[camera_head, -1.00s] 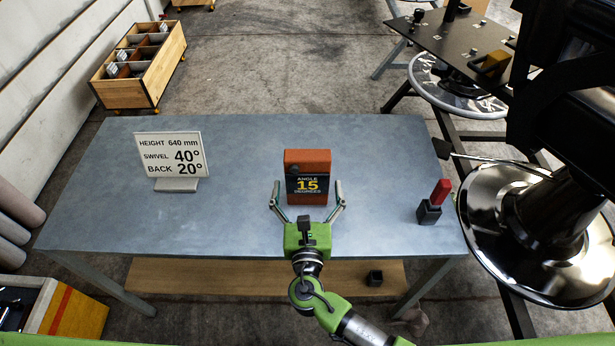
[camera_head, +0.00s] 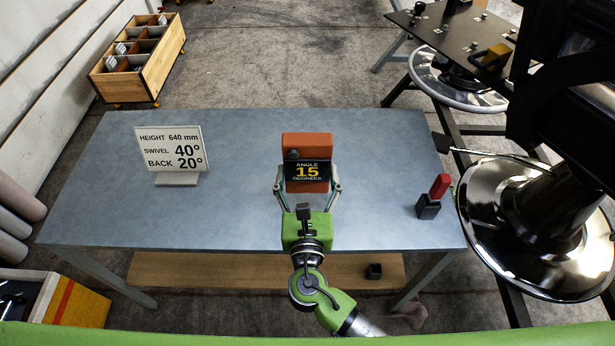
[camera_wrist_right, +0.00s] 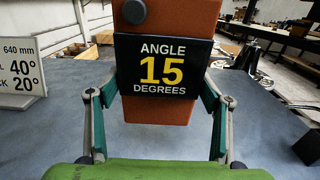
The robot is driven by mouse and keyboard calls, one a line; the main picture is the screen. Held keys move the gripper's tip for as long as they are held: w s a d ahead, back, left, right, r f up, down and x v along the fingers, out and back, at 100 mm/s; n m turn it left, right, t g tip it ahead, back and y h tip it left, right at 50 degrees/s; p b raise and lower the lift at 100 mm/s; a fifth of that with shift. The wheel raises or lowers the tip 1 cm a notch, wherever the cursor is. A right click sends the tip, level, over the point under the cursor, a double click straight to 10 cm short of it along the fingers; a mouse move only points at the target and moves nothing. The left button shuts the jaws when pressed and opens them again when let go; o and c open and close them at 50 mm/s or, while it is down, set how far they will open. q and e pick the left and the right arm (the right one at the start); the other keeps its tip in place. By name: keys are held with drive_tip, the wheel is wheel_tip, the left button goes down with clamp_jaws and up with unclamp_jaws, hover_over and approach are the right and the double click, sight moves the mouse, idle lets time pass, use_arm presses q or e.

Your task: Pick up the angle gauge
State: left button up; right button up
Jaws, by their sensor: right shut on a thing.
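The angle gauge (camera_head: 307,145) is an orange-red block with a black label reading "ANGLE 15 DEGREES". In the head view it is above the middle of the grey-blue table (camera_head: 235,215). My right gripper (camera_head: 307,180) is shut on it, with one finger on each side of its lower part. In the right wrist view the angle gauge (camera_wrist_right: 166,110) stands upright between the fingers, its top cut off by the frame. A dark round knob shows on its upper left. My left gripper is not in view.
A white sign (camera_head: 170,150) stands on the table's left. A small black holder with a red piece (camera_head: 438,187) is near the right edge. A large dark chair with a shiny round base (camera_head: 515,225) stands right of the table. A wooden box (camera_head: 138,75) is beyond the table.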

sight(308, 161)
drive_tip(key=s+r, duration=0.4)
drive_tip(key=shift+r+p, duration=0.3)
drive_tip(key=shift+r, duration=0.1)
drive_tip(key=s+r, duration=0.3)
drive_tip(key=s, duration=0.5)
drive_tip(key=shift+s+r, duration=0.25)
